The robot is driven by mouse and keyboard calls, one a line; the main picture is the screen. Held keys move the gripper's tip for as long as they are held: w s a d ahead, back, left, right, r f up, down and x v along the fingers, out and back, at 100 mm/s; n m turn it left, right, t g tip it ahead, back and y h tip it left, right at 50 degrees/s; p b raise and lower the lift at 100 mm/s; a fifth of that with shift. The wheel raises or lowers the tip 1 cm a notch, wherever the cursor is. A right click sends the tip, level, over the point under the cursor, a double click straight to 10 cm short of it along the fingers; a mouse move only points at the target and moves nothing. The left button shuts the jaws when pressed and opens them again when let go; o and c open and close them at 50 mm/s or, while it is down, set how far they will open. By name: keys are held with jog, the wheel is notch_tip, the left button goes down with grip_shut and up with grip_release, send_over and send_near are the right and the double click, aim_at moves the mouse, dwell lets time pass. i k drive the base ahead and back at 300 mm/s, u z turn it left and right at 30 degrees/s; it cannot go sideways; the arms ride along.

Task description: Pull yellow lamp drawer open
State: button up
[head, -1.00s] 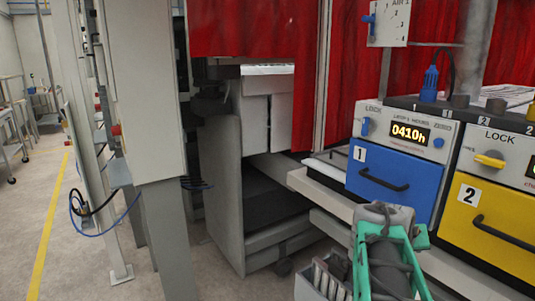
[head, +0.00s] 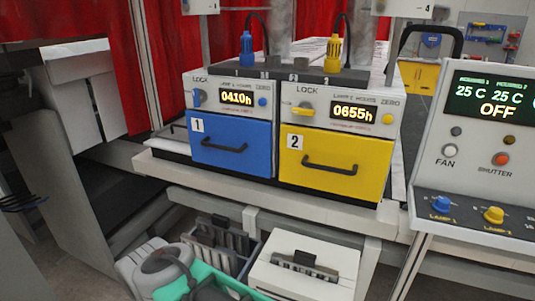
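The yellow lamp drawer (head: 345,146), labelled 2, is right of centre in the head view. Its front looks flush with the housing, so it appears shut. A dark bar handle (head: 330,166) crosses its front, with nothing touching it. Above it are a yellow LOCK knob (head: 303,110), turned sideways, and a display (head: 353,112) reading 0655h. A green and grey piece at the bottom edge, left of centre, looks like part of my arm. It is below and left of the drawer. My gripper's fingers cannot be made out.
The blue drawer (head: 231,144), labelled 1, adjoins on the left. A pale ledge (head: 250,186) runs below both drawers. Lower down are a grey bin (head: 222,238) and a white box (head: 305,270). A control console (head: 486,140) stands close on the right.

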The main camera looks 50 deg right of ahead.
aim_at(342, 163)
jog(key=z, duration=2.25)
jog(key=k, duration=1)
jog(key=u, duration=1.15)
jog(key=i, duration=1.6)
jog(key=z, duration=0.8)
